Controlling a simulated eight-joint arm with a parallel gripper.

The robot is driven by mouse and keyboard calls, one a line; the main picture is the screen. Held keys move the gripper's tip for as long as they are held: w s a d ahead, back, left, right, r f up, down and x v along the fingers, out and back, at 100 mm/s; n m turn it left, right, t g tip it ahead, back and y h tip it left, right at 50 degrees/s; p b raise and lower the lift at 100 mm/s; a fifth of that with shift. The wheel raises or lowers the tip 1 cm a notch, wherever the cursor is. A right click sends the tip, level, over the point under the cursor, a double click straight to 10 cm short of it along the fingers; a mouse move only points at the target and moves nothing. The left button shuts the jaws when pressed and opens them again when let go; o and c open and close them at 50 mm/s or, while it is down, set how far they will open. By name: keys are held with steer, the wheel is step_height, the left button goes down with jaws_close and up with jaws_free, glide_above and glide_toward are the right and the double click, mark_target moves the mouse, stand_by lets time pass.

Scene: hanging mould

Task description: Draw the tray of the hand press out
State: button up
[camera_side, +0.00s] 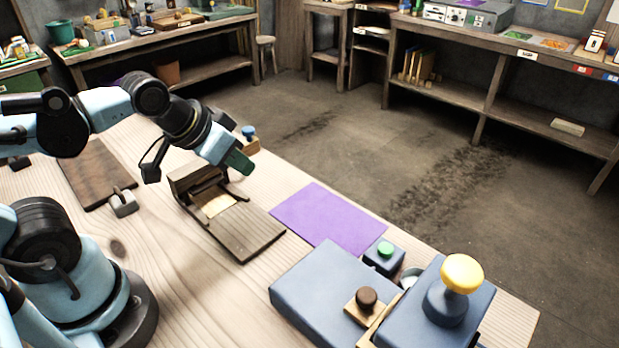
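The blue-grey unit at the front right looks like the hand press (478,303), with a large yellow knob (462,272) on top. A light wooden piece with a dark brown knob (367,296), apparently its tray (352,309), shows at the left side of the press, over a low blue-grey slab (318,285). Most of the tray is hidden under or behind the press body. My gripper (240,163) is well to the upper left of the press, above the far end of a wooden frame. Its fingertips are dark green; their gap is not clear.
The wooden frame (235,228) with a slatted board lies left of a purple sheet (328,218). A green button box (384,256) stands behind the press. A dark board (95,172) lies at the left. Bare tabletop (215,300) lies left of the slab.

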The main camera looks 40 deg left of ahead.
steer(key=shift+o, duration=1.3)
steer(key=shift+w+d+r+m, duration=0.2)
steer(key=shift+d+m, duration=0.1)
steer(key=shift+d, duration=0.1)
steer(key=o, duration=0.6)
steer(key=w+d+r+m+g+h, duration=0.1)
steer(key=d+r+m+g, duration=0.1)
steer(key=d+m, duration=0.4)
steer(key=shift+w+d+r, duration=0.4)
steer(key=shift+d, duration=0.15)
step_height(320, 180, up, 2)
steer(key=r+m+g+y, duration=0.1)
steer(key=m+g, duration=0.4)
steer(key=m, duration=1.1)
glide_above(367, 294)
step_height(367, 294, down, 12)
steer(key=shift+f, duration=0.15)
jaws_close()
